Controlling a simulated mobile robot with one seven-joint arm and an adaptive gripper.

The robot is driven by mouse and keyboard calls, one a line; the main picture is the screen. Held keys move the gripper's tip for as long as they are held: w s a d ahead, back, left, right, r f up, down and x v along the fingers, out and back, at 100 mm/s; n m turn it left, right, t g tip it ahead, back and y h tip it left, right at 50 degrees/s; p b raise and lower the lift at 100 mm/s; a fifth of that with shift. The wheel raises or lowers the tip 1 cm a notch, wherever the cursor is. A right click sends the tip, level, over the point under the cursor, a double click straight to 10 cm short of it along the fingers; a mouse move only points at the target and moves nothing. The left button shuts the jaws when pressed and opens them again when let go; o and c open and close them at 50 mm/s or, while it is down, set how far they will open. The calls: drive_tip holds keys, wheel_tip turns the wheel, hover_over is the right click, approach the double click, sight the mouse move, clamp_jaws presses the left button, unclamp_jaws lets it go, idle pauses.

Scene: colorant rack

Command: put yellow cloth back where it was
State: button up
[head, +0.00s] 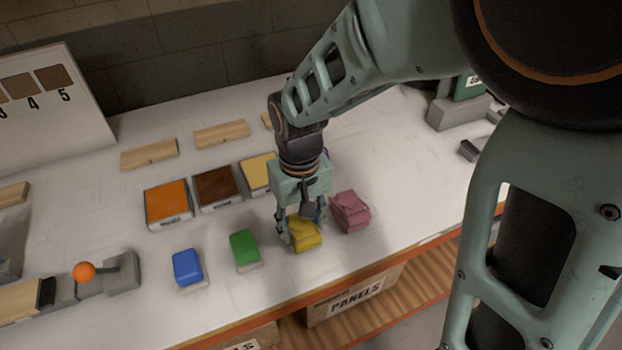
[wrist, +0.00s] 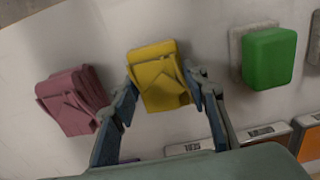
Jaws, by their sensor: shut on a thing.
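The yellow cloth (head: 305,235) is a folded bundle near the front of the white table, between a green block and a pink cloth. It also shows in the wrist view (wrist: 158,76), between the fingertips. My gripper (head: 302,228) points down over the cloth, with a finger on each side, shut on it. In the wrist view my gripper (wrist: 164,88) has its fingers against the cloth's two sides. The cloth is at or very near table level; I cannot tell whether it touches the table. Part of it is hidden behind the fingers in the head view.
The pink cloth (head: 350,211) lies close on the right. The green block (head: 244,248) and blue block (head: 187,267) stand on the left. Orange (head: 167,202), brown (head: 216,187) and yellow (head: 258,171) trays are behind. An orange-knobbed lever (head: 85,271) is front left. The table's right part is mostly clear.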

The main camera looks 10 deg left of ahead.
sight(303, 226)
drive_tip(key=shift+f, duration=0.15)
drive_tip(key=o, duration=1.1)
wheel_tip(303, 226, up, 12)
drive_tip(key=shift+r+p, duration=0.25)
drive_tip(key=shift+p, duration=0.3)
drive_tip(key=shift+w+d, duration=0.1)
